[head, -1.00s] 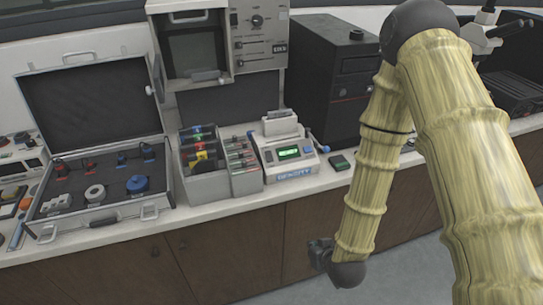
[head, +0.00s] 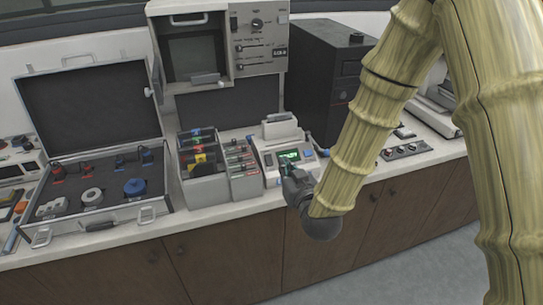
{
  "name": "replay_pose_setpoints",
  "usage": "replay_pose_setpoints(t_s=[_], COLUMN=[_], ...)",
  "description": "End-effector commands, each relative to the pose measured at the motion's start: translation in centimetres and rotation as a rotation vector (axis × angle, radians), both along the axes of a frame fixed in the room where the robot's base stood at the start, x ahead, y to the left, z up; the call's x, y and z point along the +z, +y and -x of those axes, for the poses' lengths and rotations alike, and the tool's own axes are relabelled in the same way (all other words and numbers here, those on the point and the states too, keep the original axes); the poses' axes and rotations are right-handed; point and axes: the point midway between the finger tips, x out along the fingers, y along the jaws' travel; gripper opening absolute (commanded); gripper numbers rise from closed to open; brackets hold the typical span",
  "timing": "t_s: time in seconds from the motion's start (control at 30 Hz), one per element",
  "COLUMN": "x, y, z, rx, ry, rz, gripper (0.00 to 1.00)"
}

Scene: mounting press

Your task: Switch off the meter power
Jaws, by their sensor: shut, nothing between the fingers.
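The meter (head: 269,150) is a small white and grey bench device with a lit green display (head: 289,155) and a raised block on its back. It stands on the counter in the middle of the head view. My gripper (head: 289,170) is at the front of the meter, just below the display, with its fingers shut and empty. It hides the meter's lower front face. I cannot tell whether the fingertips touch the meter. No power switch can be made out.
An open case (head: 158,203) with red, white and blue parts lies at left. Grey bins (head: 206,190) stand just left of the meter. A dark computer-like box (head: 318,85) is behind at right, and a panel with knobs (head: 405,151) lies to the right. A grey cabinet (head: 258,55) stands behind.

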Motion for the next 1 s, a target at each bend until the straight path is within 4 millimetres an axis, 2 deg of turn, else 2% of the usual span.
replay_pose_setpoints(t_s=[0.17,0.7,1.0], x=[0.0,-1.2,-3.6], y=[0.4,3.1,3.6], z=[-1.3,-9.6,-11.0], rx=[0.000,0.000,-0.001], ry=[0.000,0.000,0.001], rz=[0.000,0.000,-0.001], gripper=[0.00,0.00,0.00])
